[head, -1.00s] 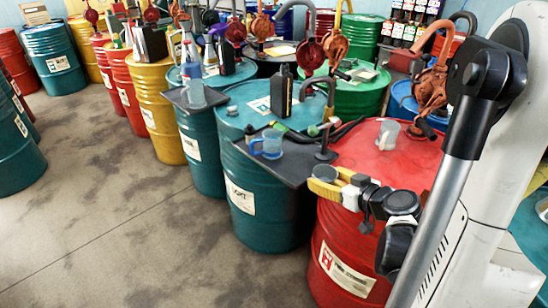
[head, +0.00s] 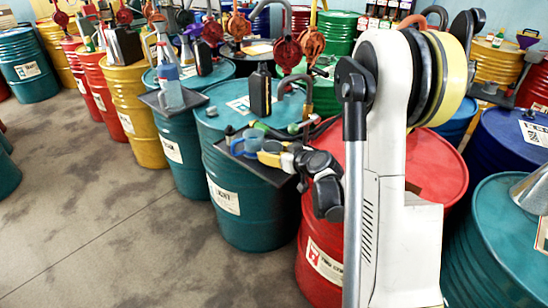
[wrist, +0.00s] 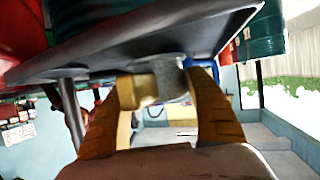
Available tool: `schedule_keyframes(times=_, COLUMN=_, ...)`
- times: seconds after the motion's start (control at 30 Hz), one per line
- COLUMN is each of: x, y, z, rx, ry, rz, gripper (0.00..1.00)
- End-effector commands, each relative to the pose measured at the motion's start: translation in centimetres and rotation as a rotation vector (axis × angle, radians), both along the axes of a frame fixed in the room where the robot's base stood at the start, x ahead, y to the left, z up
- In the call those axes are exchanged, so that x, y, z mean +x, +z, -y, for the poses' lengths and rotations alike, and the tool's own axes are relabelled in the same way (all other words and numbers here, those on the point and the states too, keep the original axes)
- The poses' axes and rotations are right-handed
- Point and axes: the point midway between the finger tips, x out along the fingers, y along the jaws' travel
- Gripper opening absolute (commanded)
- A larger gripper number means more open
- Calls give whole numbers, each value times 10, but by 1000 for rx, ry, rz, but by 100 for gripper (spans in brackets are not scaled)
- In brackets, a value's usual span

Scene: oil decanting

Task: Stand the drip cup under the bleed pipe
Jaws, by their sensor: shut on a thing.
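My gripper (head: 264,151) has yellow fingers and is over the dark tray (head: 262,172) at the front of a teal drum. It is shut on a small grey translucent cup, the drip cup (wrist: 172,72), which shows between the fingers in the wrist view. In the head view the cup is mostly hidden by the fingers. A blue clear jug (head: 238,144) stands on the tray just left of the fingertips. A dark pipe with a green fitting (head: 293,129) runs behind the gripper. Its outlet is hidden, so I cannot tell whether the cup is under it.
A black bottle (head: 260,92) and a bent grey pipe (head: 295,88) stand on the teal drum (head: 235,205). A red drum (head: 325,235) is close on the right. Another tray (head: 172,103) with bottles is farther left. The floor at the left is clear.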

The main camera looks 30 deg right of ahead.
Motion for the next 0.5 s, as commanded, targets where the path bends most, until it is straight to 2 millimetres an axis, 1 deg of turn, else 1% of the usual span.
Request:
schedule_keyframes(times=0.03, x=0, y=-9, z=0, rx=0, ry=0, rz=0, gripper=31)
schedule_keyframes(times=0.27, x=-1, y=-7, z=0, rx=0, ry=0, rz=0, gripper=31)
schedule_keyframes(times=0.4, x=-1, y=-11, z=0, rx=0, ry=0, rz=0, gripper=31)
schedule_keyframes(times=0.43, x=-1, y=-11, z=0, rx=0, ry=0, rz=0, gripper=70)
schedule_keyframes(times=0.5, x=-1, y=-10, z=0, rx=0, ry=0, rz=0, gripper=87)
